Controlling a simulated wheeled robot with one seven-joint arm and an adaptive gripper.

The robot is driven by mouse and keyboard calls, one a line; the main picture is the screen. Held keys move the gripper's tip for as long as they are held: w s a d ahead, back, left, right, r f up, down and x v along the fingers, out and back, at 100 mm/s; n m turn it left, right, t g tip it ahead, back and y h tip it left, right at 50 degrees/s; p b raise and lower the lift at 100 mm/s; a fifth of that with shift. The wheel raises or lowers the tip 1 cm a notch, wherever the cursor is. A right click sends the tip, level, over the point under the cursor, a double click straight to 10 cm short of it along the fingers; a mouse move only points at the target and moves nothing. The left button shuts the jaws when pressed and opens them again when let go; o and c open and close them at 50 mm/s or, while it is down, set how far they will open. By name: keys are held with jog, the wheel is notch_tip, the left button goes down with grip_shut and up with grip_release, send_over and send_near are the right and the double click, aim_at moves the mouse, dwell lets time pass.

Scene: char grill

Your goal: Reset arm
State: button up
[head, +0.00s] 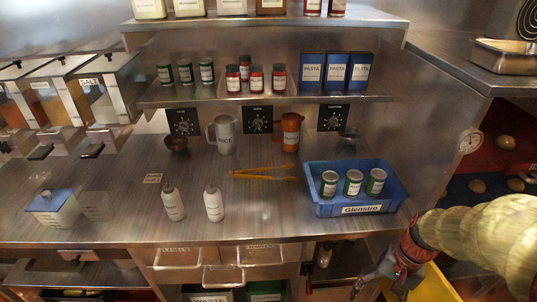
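My gripper (368,282) is at the lower right in the head view, below the front edge of the steel counter (120,215). It points down and to the left, with a red band at the wrist. My pale arm runs off to the right edge of the picture. The fingers are small and dark against the cabinet front, so I cannot tell whether they are apart or hold anything. The gripper appears apart from the things on the counter.
A blue crate (350,210) with three cans stands on the counter above my gripper. Orange tongs (262,173), two white bottles (214,203), jugs (225,134) and shelves (225,93) lie further left and back. A yellow bin (432,285) is beside my gripper.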

jog(key=s+a+r+n+t+h, duration=0.1)
jog(key=a+r+n+t, duration=0.2)
jog(key=r, duration=0.6)
jog(key=s+a+r+n+t+h, duration=0.1)
jog(key=a+r+n+t, duration=0.2)
jog(key=a+r, duration=0.3)
notch_tip(320, 180, up, 4)
jog(key=shift+s+r+n+t+h, duration=0.15)
jog(key=shift+n+t+h, duration=0.25)
jog(key=shift+c, duration=0.8)
